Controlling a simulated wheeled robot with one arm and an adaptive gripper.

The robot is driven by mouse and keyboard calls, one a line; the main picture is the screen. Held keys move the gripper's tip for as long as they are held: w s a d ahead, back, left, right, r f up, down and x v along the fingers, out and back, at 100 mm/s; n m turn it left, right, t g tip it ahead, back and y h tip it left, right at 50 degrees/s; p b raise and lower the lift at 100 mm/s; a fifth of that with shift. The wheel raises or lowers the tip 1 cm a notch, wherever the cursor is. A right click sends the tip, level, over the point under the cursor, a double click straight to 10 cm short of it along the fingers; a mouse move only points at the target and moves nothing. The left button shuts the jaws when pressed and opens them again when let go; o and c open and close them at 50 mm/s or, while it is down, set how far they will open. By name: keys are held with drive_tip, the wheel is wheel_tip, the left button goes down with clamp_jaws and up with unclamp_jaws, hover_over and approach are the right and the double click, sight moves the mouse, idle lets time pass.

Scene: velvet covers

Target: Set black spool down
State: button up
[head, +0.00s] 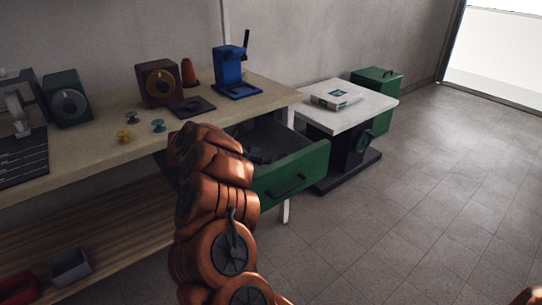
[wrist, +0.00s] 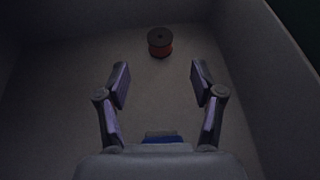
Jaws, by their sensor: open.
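A black spool (wrist: 160,42) with a reddish-brown winding stands upright on the drawer's grey floor, ahead of my fingers in the wrist view. My gripper (wrist: 160,84) is open, and its two fingers are spread wide with nothing between them. The spool is beyond the fingertips and apart from both. In the head view my gripper (head: 259,156) shows as a small dark shape inside the open green drawer (head: 300,174). The spool cannot be made out in the head view. Drawer walls rise at the sides and back in the wrist view.
The workbench (head: 95,155) holds two small spools, a yellow one (head: 124,136) and a teal one (head: 158,126), and a blue stand (head: 229,70). A white side table (head: 345,110) with a box stands right of the drawer. The floor at right is clear.

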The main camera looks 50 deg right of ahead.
drive_tip(key=shift+v, duration=1.1)
